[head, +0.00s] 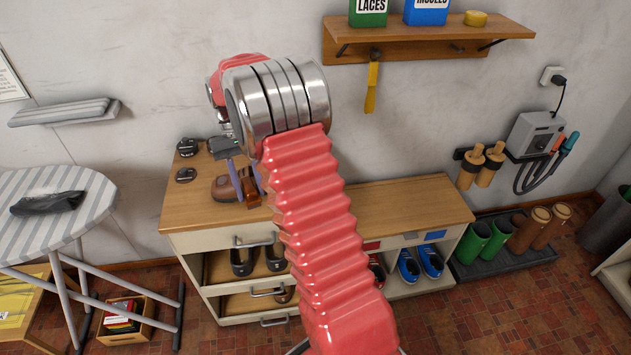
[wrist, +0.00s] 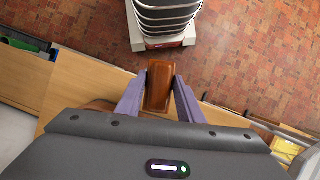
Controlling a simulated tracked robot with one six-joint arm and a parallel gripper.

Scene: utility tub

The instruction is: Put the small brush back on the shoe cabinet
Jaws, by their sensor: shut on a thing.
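The small brush (wrist: 160,85) is a brown wooden block, held between the two purple fingers of my gripper (wrist: 160,88). In the head view the brush (head: 249,190) and my gripper (head: 246,186) are over the left front part of the shoe cabinet (head: 400,203). The cabinet has a wooden top, which also shows in the wrist view (wrist: 85,88). There the brush's far end reaches past the top's front edge. I cannot tell whether it touches the top. My arm hides the middle of the cabinet.
A rounded brown object (head: 224,189) lies on the cabinet left of the brush. Black tins (head: 187,147) stand at the back left. The cabinet top right of my arm is clear. An ironing board (head: 75,195) stands left; a wall shelf (head: 420,42) hangs above.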

